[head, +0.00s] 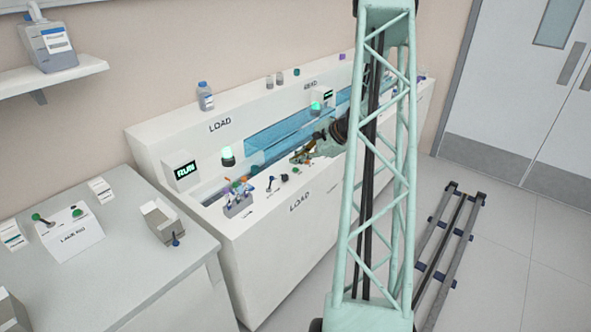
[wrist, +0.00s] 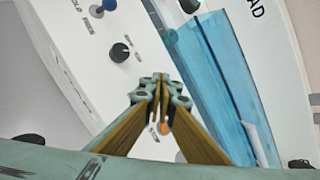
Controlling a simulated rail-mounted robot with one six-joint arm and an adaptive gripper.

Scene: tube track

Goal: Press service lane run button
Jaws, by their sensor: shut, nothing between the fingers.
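My gripper (head: 305,154) is over the front ledge of the long white console (head: 265,230), near its middle, with its fingers pointing down toward the ledge. In the wrist view my gripper (wrist: 160,82) is shut and empty, its tips together above the white panel. A black knob (wrist: 121,52) lies just left of the tips, and a blue-topped control (wrist: 108,6) is farther up. A small orange-tipped part (wrist: 165,128) shows between the fingers. I cannot tell which control is the service lane run button; its label is not readable.
A lit RUN display (head: 186,170) and a green lamp (head: 227,157) stand at the console's left end. A rack of coloured-top tubes (head: 238,203) sits on the ledge. A blue channel (head: 280,134) runs behind the controls. A grey side bench (head: 130,265) stands at left.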

